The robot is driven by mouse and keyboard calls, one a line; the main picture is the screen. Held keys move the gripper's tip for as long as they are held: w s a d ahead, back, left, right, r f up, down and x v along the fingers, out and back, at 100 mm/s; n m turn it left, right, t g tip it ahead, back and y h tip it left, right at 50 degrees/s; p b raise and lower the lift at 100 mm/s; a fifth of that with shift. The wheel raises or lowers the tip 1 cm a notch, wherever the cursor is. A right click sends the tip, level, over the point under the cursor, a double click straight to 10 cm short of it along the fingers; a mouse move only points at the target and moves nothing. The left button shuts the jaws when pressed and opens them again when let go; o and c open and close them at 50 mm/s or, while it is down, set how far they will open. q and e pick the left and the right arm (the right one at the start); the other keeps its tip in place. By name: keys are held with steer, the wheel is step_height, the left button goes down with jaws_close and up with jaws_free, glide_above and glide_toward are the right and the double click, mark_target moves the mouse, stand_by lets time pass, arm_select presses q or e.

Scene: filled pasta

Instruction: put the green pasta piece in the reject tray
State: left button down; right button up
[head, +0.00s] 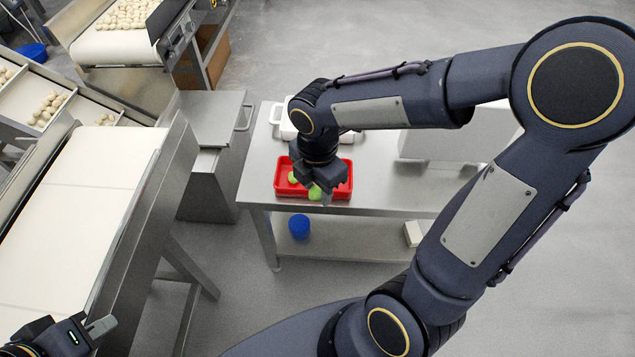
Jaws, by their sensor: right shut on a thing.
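The red reject tray (283,192) sits on the steel table near its front left corner. My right gripper (318,190) points down over the tray, shut on a green pasta piece (315,193) between its fingertips. I cannot tell whether that piece touches the tray floor. A second green piece (293,178) shows in the tray just left of the gripper. The gripper hides part of the tray. My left gripper (100,328) is at the bottom left by the conveyor's near end; its finger opening is not clear.
A white conveyor belt (75,210) runs along the left, with its bare surface in view. The steel table (380,185) also holds a white container (287,122) behind the tray and a pale box at right. A blue container (299,227) stands on the lower shelf.

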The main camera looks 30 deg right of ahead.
steer(key=w+d+f+b, duration=0.1)
steer(key=w+d+f, duration=0.3)
steer(key=w+d+f+b, duration=0.1)
steer(key=w+d+f, duration=0.3)
steer(key=w+f, duration=0.1)
steer(key=shift+w+d+b, duration=0.15)
steer(key=shift+d+b, duration=0.2)
steer(key=shift+w+d+f, duration=0.25)
steer(key=shift+f, duration=0.15)
steer(key=shift+f+b, duration=0.55)
steer(key=shift+f, duration=1)
steer(key=shift+f, duration=0.2)
steer(key=o, duration=0.9)
steer(key=shift+o, duration=0.2)
steer(key=shift+w+r, duration=0.1)
steer(key=shift+r, duration=0.05)
